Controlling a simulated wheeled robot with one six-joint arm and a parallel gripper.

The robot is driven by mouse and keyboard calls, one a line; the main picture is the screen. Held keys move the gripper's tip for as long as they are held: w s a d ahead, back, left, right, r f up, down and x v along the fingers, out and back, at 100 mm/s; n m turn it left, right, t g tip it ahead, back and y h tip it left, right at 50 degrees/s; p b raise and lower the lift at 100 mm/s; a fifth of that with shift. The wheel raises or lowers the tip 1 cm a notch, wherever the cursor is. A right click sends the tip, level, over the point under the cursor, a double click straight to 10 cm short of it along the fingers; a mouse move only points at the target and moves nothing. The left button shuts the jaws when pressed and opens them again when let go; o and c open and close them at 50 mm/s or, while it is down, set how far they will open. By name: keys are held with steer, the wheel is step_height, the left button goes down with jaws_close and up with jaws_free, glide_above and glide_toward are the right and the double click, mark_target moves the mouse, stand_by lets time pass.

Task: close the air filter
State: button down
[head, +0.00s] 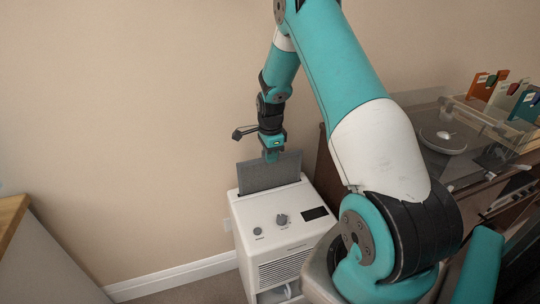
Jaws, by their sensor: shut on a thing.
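The air filter (266,177) is a flat grey panel that stands upright, partly out of the top of a white air purifier (277,217). Its lower part is hidden inside the purifier. My gripper (271,156) points down at the panel's top edge, near its middle, and is shut on it. The fingertips are small and partly merge with the panel in this view. The purifier's top has knobs and a dark display, and its front has a vent grille.
A cabinet (322,176) stands right of the purifier. A wooden-topped counter (12,215) is at the left. The wall is close behind the purifier.

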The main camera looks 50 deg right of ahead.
mark_target(270, 187)
step_height(270, 187, down, 9)
steer(key=b, duration=0.4)
steer(key=shift+f, duration=0.2)
steer(key=shift+w, duration=0.1)
steer(key=shift+r, duration=0.1)
steer(key=c, duration=1.2)
jaws_free()
steer(key=shift+c, duration=0.2)
step_height(270, 187, up, 17)
steer(key=shift+r+p, duration=0.2)
steer(key=shift+p, duration=0.5)
